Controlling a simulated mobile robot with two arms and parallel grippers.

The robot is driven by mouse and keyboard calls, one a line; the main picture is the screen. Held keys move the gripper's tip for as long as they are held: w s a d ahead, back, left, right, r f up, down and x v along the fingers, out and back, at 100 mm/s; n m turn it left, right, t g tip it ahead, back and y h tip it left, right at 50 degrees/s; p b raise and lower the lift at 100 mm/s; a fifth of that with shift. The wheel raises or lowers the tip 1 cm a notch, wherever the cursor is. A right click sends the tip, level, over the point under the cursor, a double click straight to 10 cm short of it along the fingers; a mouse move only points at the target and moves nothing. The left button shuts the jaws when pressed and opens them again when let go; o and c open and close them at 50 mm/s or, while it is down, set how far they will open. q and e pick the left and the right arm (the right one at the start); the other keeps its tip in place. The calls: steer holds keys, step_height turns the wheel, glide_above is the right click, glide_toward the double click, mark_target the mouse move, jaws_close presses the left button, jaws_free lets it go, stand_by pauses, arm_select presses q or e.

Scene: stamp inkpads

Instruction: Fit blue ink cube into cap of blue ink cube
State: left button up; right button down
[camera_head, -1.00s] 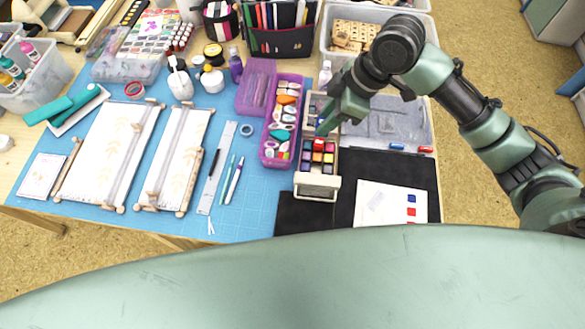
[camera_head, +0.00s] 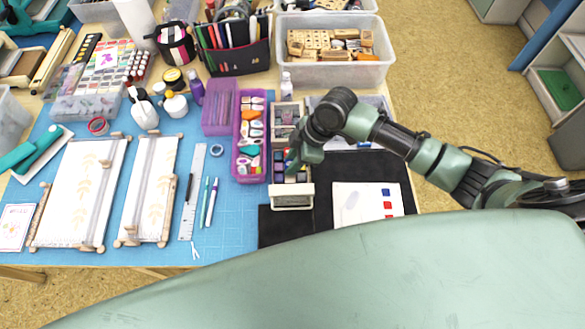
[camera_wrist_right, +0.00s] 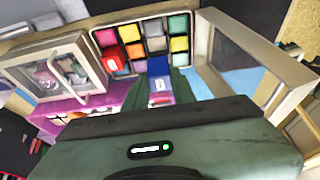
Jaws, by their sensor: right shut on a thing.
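My right gripper (camera_head: 291,164) is over the open inkpad box (camera_head: 291,203), which holds rows of coloured ink cubes. In the right wrist view, my right gripper (camera_wrist_right: 158,90) is shut on a blue block (camera_wrist_right: 158,66), the blue ink cube, with a pale label on its near side. The cube is at the near edge of the colour grid; whether it touches the box or a cap is unclear. A red block (camera_wrist_right: 109,52) stands above the other cubes. I cannot make out the blue cube's cap for certain. My left gripper is out of view.
A purple case (camera_head: 250,150) of small stamps stands just left of the inkpad box. A sheet with blue and red marks (camera_head: 366,201) lies on a black mat at right. A clear bin (camera_head: 335,70) of wooden stamps is behind. The blue cutting mat (camera_head: 228,225) has free room.

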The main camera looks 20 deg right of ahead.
step_height(320, 180, down, 4)
steer(key=shift+f, duration=0.1)
steer(key=shift+f+p, duration=0.3)
steer(key=shift+p, duration=0.25)
steer(key=shift+f, duration=0.35)
steer(key=shift+f, duration=0.25)
steer(key=c, duration=1.2)
jaws_free()
steer(key=shift+o, duration=0.2)
